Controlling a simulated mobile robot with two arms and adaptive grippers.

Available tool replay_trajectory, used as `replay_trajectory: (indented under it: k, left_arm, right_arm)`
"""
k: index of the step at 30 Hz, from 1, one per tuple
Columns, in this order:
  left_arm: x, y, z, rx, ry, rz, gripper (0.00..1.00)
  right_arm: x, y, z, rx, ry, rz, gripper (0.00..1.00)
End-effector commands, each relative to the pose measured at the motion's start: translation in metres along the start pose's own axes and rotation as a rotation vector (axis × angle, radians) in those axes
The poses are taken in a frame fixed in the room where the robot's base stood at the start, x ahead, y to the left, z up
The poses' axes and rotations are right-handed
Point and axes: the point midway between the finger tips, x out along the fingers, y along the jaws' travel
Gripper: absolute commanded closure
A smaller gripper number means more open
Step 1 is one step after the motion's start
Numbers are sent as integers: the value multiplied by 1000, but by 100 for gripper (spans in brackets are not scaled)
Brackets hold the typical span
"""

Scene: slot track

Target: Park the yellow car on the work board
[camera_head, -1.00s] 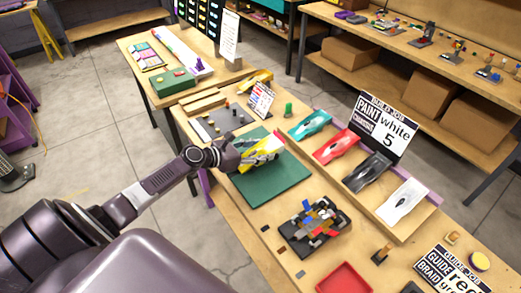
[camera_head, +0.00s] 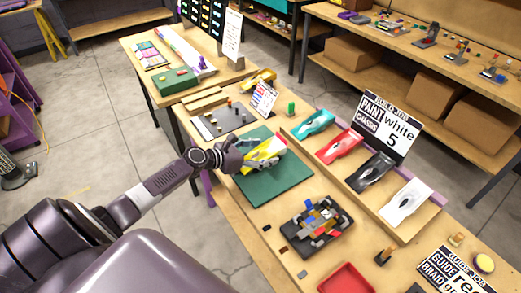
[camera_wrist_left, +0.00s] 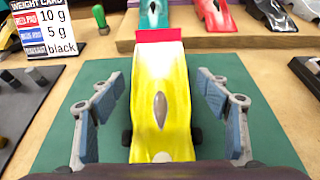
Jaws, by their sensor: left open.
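The yellow car (camera_head: 262,153) has a red end piece and dark wheels, and it sits on the green work board (camera_head: 272,188). It also shows in the left wrist view (camera_wrist_left: 160,95), upright, its red end pointing away from me. My left gripper (camera_head: 250,157) is at the car's near end. In the left wrist view the fingers of my left gripper (camera_wrist_left: 160,110) stand apart on both sides of the car, with gaps showing between them and its body. My right gripper is not in view.
Teal, red, black and white car bodies (camera_head: 340,146) lie on a raised wooden shelf to the right. A dark tray of coloured parts (camera_head: 317,222) and a red tray (camera_head: 346,279) stand nearer me. A weight card (camera_wrist_left: 46,32) stands beyond the board. The board's front part is clear.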

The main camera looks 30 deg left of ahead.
Motion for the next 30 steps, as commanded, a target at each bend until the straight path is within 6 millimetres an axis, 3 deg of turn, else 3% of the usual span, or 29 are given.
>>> replay_trajectory:
  k: [5,21,30]
  left_arm:
    - [-12,1,-1,0,1,1,31]
    - [-97,0,-1,-1,1,0,31]
    - [-119,0,1,0,-2,0,31]
  right_arm:
    - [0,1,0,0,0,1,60]
    - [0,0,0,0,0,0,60]
    - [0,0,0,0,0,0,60]
